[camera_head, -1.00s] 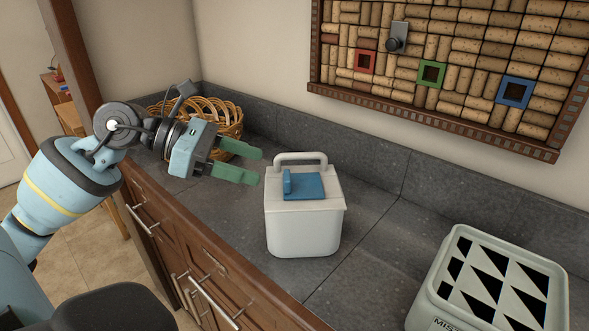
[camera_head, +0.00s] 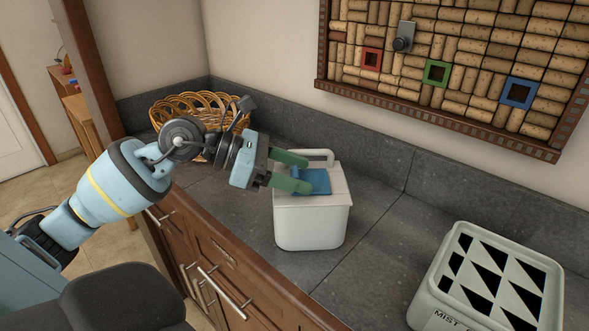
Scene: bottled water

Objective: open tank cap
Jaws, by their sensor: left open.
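A white tank (camera_head: 311,227) with a handle at its back stands upright on the dark counter, near the middle of the head view. Its blue cap (camera_head: 318,181) lies flat on the white top and looks closed. My left gripper (camera_head: 307,173) comes in from the left, its two green fingers open and apart. The fingertips overlap the tank's top left part and the blue cap in the picture. The fingers hide the cap's left side, and I cannot tell whether they touch it. My right gripper is not in view.
A wicker basket (camera_head: 170,104) stands behind my left arm on the counter (camera_head: 376,215). A pale box marked "MIST" (camera_head: 432,290) with triangular openings is at the lower right. A cork board (camera_head: 455,60) hangs on the wall. The counter between tank and box is clear.

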